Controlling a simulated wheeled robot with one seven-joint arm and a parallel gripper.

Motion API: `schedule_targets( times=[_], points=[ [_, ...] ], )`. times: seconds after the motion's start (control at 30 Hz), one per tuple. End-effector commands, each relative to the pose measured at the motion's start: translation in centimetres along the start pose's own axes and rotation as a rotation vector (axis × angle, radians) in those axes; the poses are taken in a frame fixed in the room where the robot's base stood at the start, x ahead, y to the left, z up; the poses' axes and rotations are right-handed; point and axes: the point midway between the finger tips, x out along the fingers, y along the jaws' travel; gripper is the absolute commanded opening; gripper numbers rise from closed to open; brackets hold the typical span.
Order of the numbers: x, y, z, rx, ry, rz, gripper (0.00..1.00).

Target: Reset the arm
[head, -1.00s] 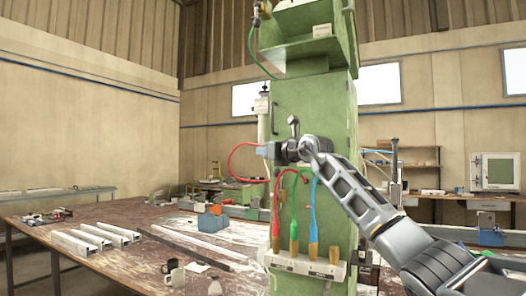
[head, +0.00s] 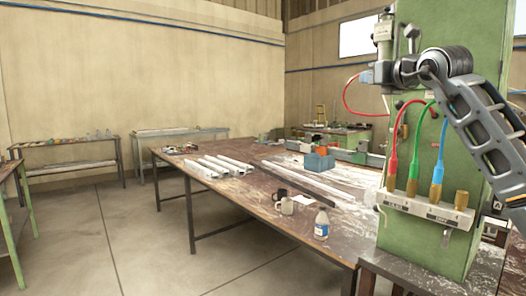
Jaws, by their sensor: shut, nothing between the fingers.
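My arm reaches in from the right edge of the head view, with its dark wrist in front of the green column. My gripper (head: 367,77) is at the left end of the wrist, beside the column's left side. It looks shut and empty, small and partly merged with the fittings behind it. The green column (head: 428,230) carries a white holder (head: 425,205) with red, green and blue hoses ending in brass tips. A red hose (head: 347,98) loops left near my gripper.
A long brown workbench (head: 250,205) stands left of the column. It bears pale profiles (head: 222,166), a blue block (head: 319,162), dark and pale mugs (head: 287,206) and a bottle (head: 322,224). The floor (head: 95,240) is open at the left front. A shelf table (head: 65,150) stands behind.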

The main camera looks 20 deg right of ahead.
Motion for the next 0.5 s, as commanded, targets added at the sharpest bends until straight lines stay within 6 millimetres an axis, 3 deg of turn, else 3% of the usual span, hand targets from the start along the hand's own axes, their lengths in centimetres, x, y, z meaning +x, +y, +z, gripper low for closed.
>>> schedule_targets(
  times=[0.17, 0.33, 0.5],
  points=[
    [0.2, 1.8, -2.6, 0.063, 0.012, 0.062, 0.0],
    [-0.4, 7.5, -9.4, 0.265, 0.033, 0.243, 0.0],
    [-2.8, 13.7, -15.8, 0.52, 0.047, 0.429, 0.0]
  ],
)
